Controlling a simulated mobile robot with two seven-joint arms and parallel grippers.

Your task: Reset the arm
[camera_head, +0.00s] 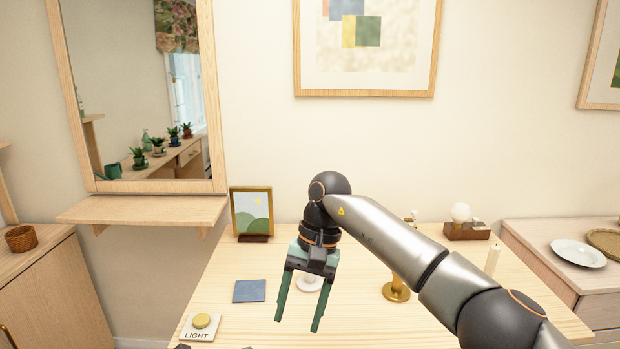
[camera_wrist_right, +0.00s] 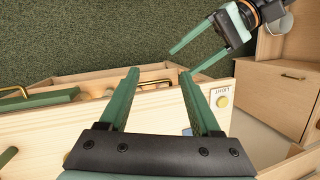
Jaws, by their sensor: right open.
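My right arm comes in from the right in the head view. Its gripper (camera_head: 297,325) points down over the wooden table (camera_head: 225,270), its two green fingers apart with nothing between them. The same gripper (camera_wrist_right: 158,74) shows open and empty in the right wrist view. My left gripper (camera_wrist_right: 182,62) shows at the top right of the right wrist view, its green fingers apart and empty. A small white round object (camera_head: 309,283) on the table shows between the right fingers, partly hidden by the gripper.
A framed picture (camera_head: 252,212), blue square (camera_head: 249,291), LIGHT button plate (camera_head: 200,327), brass holder (camera_head: 397,291) and bulb on a wooden base (camera_head: 467,231) stand on the table. An open drawer (camera_wrist_right: 95,72) shows in the wrist view. A side cabinet (camera_head: 555,286) with plates stands right.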

